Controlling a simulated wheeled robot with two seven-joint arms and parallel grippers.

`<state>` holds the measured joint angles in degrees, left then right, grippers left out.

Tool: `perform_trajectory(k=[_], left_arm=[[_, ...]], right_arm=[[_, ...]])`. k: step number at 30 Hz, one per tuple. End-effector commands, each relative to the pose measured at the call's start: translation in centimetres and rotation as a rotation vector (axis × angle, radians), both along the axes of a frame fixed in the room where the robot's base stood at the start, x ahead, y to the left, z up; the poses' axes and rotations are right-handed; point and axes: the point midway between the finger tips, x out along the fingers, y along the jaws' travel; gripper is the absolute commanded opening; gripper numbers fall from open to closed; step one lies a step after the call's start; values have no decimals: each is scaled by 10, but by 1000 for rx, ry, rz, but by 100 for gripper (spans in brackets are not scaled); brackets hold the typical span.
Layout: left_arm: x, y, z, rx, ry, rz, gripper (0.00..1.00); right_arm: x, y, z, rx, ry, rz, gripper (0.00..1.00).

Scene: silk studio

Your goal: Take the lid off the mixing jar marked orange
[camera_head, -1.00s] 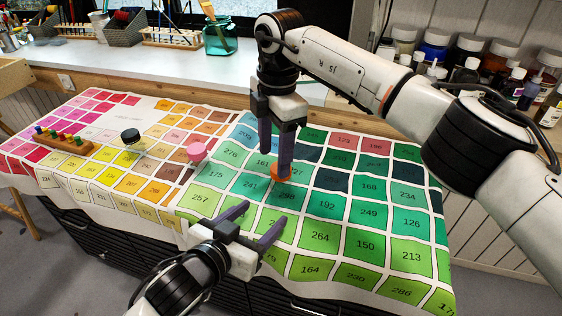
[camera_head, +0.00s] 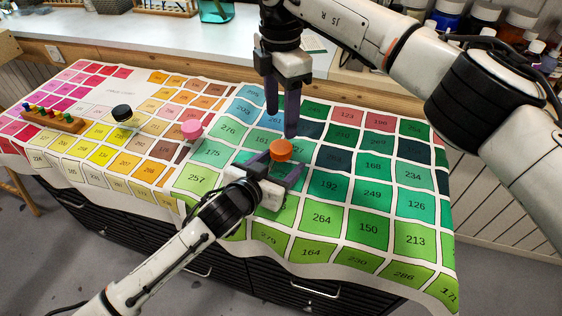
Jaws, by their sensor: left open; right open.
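The orange lid (camera_head: 281,150) shows on the color chart cloth, and the jar body under it is mostly hidden by my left gripper. My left gripper (camera_head: 278,162) is open low over the cloth, with one finger on each side of the jar below the lid; I cannot tell whether they touch it. My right gripper (camera_head: 281,122) is open and empty, pointing down just above and behind the orange lid, apart from it. A pink-lidded jar (camera_head: 191,129) and a black-lidded jar (camera_head: 122,112) stand to the left on the cloth.
The numbered color chart cloth (camera_head: 321,217) covers the table. A wooden rack with colored pegs (camera_head: 52,119) lies at the far left. Paint bottles (camera_head: 486,18) stand at the back right behind my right arm. The cloth's front right is clear.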

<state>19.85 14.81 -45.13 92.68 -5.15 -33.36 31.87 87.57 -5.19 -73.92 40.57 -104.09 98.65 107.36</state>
Motion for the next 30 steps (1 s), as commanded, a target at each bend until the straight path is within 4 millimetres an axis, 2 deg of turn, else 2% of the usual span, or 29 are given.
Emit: perform_trajectory(k=[9,20,26,30], left_arm=[[2,-1,-1,0,0,0,61],[1,-1,-1,0,1,0,0],[1,-1,-1,0,1,0,0],[1,-1,-1,0,1,0,0]], right_arm=[[0,0,0,0,0,0,54],[0,0,0,0,0,0,54],[0,0,0,0,0,-84,54],[0,0,0,0,1,-294,54]])
